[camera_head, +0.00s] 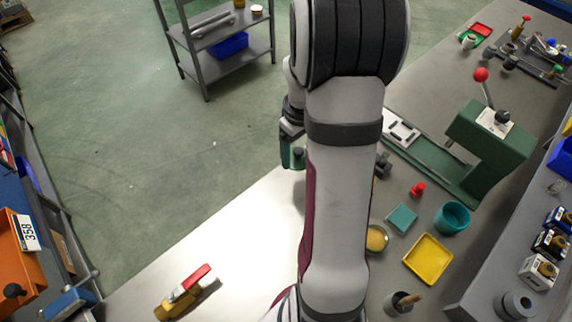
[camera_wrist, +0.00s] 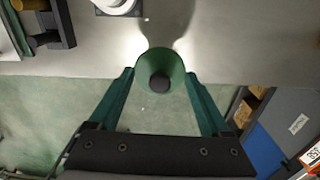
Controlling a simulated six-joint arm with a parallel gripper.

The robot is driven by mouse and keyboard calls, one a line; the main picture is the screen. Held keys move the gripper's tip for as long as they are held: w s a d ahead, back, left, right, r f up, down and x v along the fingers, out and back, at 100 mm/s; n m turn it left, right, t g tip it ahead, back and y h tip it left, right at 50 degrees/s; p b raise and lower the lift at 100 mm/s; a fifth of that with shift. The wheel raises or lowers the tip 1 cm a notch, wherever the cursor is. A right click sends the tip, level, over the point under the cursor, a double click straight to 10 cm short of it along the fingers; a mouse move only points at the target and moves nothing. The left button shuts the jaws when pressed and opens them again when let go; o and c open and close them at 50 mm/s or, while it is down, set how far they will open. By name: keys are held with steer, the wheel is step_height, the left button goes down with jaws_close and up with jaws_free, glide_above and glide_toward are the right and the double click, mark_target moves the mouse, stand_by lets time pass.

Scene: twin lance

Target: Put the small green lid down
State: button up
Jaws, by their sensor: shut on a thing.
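The small green lid (camera_wrist: 160,62) is round with a dark knob (camera_wrist: 160,84). In the wrist view it sits between the fingertips of my gripper (camera_wrist: 162,77), which is shut on it. It appears held over the bench's edge, with bench above it in the picture and green floor below. In the head view my gripper (camera_head: 291,150) is left of my arm, near the bench's far left edge. Only a little green and a dark knob show there. The height of the lid above the bench cannot be told.
Bare bench (camera_head: 240,230) lies left of my arm, with a yellow and red object (camera_head: 187,292) on it. Right of my arm are a teal square (camera_head: 401,218), a teal cup (camera_head: 452,218), a yellow tray (camera_head: 428,259) and a green press (camera_head: 490,145). My arm hides the bench's middle.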

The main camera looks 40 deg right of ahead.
mark_target(294, 180)
steer(key=f, duration=1)
steer(key=shift+w+a+f, duration=0.1)
steer(key=shift+w+a, duration=0.1)
steer(key=shift+w, duration=0.1)
steer(key=shift+f, duration=0.1)
steer(key=o, duration=1.2)
steer(key=shift+c, duration=0.2)
step_height(294, 180, up, 12)
steer(key=shift+r, duration=0.2)
steer(key=s+a+r+m, duration=0.1)
steer(key=s+a+r, duration=0.2)
steer(key=s+a, duration=0.2)
steer(key=s+a+r+m+y, duration=0.1)
steer(key=s+a+r+m, duration=0.1)
steer(key=a, duration=1)
steer(key=s+a+r+m, duration=0.2)
steer(key=s+a+r, duration=0.2)
steer(key=s+a, duration=0.3)
steer(key=shift+s+a+y, duration=0.35)
steer(key=shift+a+y, duration=0.05)
steer(key=shift+a, duration=0.35)
